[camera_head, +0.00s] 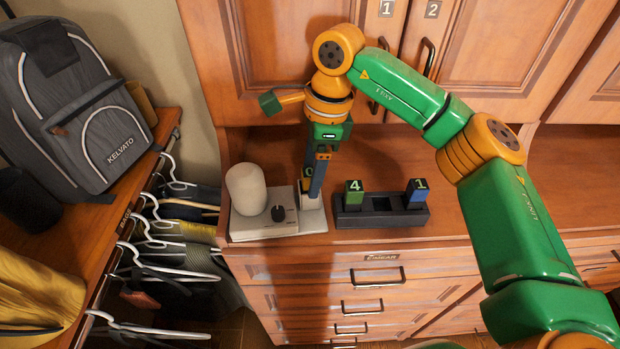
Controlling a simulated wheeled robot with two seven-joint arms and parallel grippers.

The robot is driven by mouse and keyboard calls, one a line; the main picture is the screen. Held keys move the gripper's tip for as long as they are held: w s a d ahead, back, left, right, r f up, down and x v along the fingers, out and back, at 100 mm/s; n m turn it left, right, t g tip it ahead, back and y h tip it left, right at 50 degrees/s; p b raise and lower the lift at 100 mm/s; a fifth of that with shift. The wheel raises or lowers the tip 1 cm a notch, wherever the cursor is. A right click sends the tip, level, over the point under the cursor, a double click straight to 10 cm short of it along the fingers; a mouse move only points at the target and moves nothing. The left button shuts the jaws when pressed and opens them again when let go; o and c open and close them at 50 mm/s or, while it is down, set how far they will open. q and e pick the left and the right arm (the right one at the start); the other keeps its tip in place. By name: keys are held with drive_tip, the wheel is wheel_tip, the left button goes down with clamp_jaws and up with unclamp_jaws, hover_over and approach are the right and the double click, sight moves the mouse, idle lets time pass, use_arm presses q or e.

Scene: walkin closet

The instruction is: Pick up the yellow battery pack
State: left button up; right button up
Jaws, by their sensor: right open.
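The yellow battery pack (306,184) shows only as a small yellow patch with a dark top and a pale mark. It is upright at the right end of the pale grey appliance, on or in its light block (312,217). My right gripper (312,192) comes down from above, open, with its blue-grey finger in front of the pack and hiding most of it. I cannot tell whether the fingers touch the pack. My left gripper is not in view.
A black holder (381,219) with a green pack marked 4 (354,192) and a blue pack marked 1 (416,191) stands right of the gripper. Cabinet doors (290,50) rise behind.

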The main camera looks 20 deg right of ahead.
drive_tip(key=shift+w+f, duration=0.15)
drive_tip(key=shift+f, duration=0.35)
drive_tip(key=shift+w+f, duration=0.35)
drive_tip(key=shift+w, duration=0.05)
drive_tip(key=shift+s+a+r, duration=0.15)
drive_tip(key=shift+s, duration=0.1)
clamp_jaws()
drive_tip(key=shift+w, duration=0.1)
